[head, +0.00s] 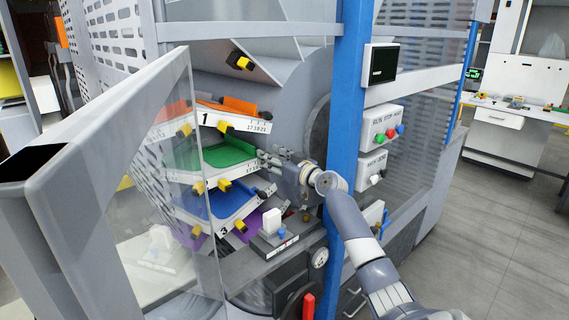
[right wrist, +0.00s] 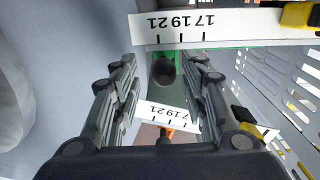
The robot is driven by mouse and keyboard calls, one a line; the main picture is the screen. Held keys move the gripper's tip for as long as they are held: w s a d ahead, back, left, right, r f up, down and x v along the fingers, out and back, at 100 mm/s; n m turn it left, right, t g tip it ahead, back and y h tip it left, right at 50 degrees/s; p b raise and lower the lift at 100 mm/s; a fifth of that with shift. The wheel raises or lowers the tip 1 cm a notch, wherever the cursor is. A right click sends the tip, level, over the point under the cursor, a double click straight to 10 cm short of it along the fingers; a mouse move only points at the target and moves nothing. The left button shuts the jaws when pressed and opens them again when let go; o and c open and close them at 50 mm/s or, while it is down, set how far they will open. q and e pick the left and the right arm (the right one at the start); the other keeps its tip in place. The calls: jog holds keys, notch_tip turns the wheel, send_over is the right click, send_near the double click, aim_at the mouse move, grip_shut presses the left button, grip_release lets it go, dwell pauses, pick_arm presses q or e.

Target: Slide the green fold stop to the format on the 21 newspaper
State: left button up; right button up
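The green fold stop (head: 226,154) lies in the second tray from the top, above the blue one. My right gripper (head: 268,158) is at the right end of this tray's front edge. A bright green strip (right wrist: 176,50) shows behind. I cannot tell whether a finger touches the stop. A white scale strip (right wrist: 208,24) marked 17, 19 and 21 shows above the fingers. The newspaper is not clearly visible. My left gripper is not in view.
A clear panel (head: 185,120) on a grey frame stands left of the trays. Orange (head: 240,105), blue (head: 222,202) and purple (head: 250,225) parts lie in neighbouring trays. A blue post (head: 350,110) and button boxes (head: 387,124) stand to the right, close to my arm.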

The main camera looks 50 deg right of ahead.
jog(key=s+a, duration=0.1)
jog(key=s, duration=1)
jog(key=shift+s, duration=0.2)
